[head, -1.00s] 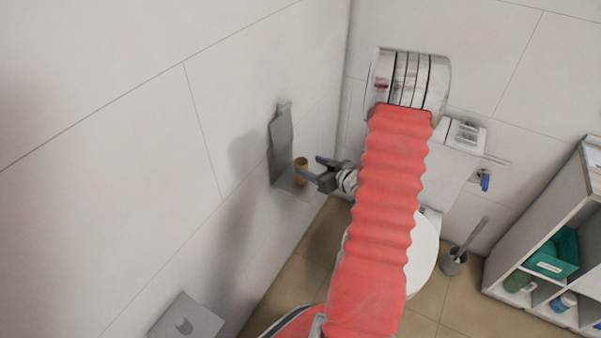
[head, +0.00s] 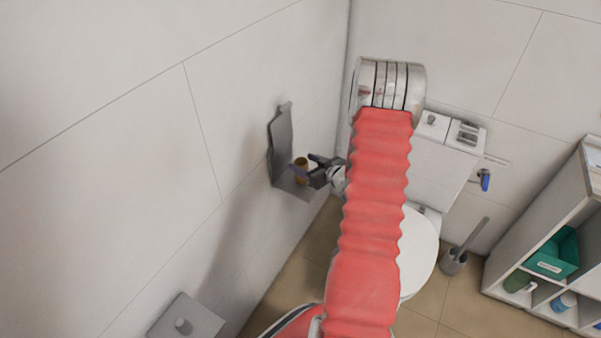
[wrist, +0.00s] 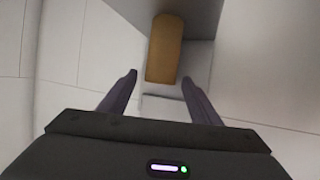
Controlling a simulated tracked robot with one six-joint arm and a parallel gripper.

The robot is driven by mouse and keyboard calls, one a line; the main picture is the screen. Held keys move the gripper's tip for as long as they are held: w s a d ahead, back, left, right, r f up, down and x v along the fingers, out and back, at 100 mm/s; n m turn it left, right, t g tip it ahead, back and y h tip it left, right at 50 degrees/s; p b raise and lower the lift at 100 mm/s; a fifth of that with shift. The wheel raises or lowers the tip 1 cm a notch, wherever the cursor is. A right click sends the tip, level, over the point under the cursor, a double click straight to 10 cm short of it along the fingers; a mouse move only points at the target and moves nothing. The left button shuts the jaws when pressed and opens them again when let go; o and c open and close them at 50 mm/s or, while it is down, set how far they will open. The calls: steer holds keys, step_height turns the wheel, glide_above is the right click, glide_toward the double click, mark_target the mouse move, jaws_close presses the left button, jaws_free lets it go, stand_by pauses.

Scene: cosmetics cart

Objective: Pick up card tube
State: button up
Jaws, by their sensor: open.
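The card tube (head: 301,171) is a short brown cylinder. It stands upright on the ledge of a grey wall holder (head: 281,142). In the wrist view the tube (wrist: 165,48) shows beyond the fingertips, centred a little above the gap between them. My gripper (head: 306,165) is open at the tube's right side in the head view. In the wrist view both fingers of my gripper (wrist: 158,78) are spread apart, with nothing held between them. Part of the tube is hidden by a finger in the head view.
The wall stands close behind the holder. A grey box (head: 187,318) is on the wall at lower left. A white toilet (head: 420,250) is right of my arm, with a brush (head: 455,262) beside it. A shelf unit (head: 520,285) with a green box (head: 556,254) stands at right.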

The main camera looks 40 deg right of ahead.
steer(key=shift+c, duration=0.2)
steer(key=c, duration=1.3)
steer(key=shift+c, duration=0.2)
steer(key=shift+r, duration=0.15)
step_height(320, 180, up, 10)
stand_by(0.4)
